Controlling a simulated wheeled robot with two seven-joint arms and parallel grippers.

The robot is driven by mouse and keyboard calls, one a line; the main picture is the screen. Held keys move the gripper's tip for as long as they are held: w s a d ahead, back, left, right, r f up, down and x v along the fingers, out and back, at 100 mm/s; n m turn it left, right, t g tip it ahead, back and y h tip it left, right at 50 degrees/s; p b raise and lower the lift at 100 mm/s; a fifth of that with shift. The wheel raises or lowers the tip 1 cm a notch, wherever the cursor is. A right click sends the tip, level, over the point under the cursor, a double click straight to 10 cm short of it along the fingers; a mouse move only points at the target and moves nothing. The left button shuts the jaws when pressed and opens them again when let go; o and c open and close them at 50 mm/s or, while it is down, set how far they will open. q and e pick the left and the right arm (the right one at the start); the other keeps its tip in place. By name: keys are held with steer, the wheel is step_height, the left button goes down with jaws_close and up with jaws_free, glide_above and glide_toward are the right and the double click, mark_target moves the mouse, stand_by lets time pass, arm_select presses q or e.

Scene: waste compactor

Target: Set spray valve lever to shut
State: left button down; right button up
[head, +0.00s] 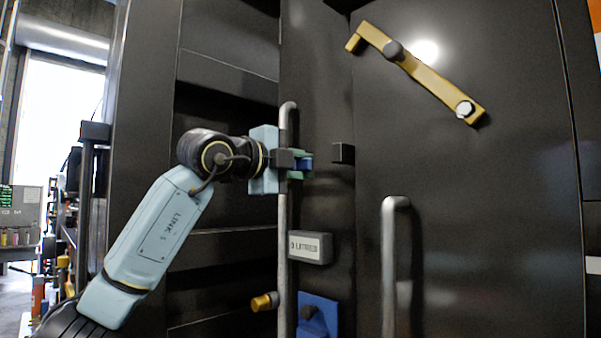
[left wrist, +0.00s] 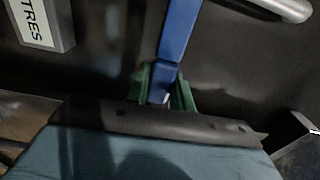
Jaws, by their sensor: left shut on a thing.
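My left gripper (head: 301,163) is in front of the dark cabinet, beside the upper part of a grey vertical pipe (head: 283,225). Its green fingers are shut on a blue lever, of which a small part (head: 308,161) shows in the head view. In the left wrist view the blue lever (left wrist: 181,30) runs from between the fingertips (left wrist: 161,92) up to the top edge. I take it for the spray valve lever; its pivot is not visible. My right gripper is in neither view.
A grey labelled box (head: 311,247), a brass knob (head: 264,301) and a blue plate (head: 318,316) are below the gripper. A black block (head: 343,153) is just right of it. Further right are a grey handle (head: 389,260) and a slanted yellow bar (head: 425,75).

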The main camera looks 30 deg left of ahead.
arm_select(q)
steer(key=shift+r, duration=0.1)
steer(key=c, duration=1.2)
jaws_free()
steer(key=shift+s, duration=0.15)
steer(key=shift+s+a, duration=0.15)
steer(key=shift+s, duration=0.15)
steer(key=b+v, duration=0.3)
steer(key=v, duration=0.9)
steer(key=shift+s, duration=0.2)
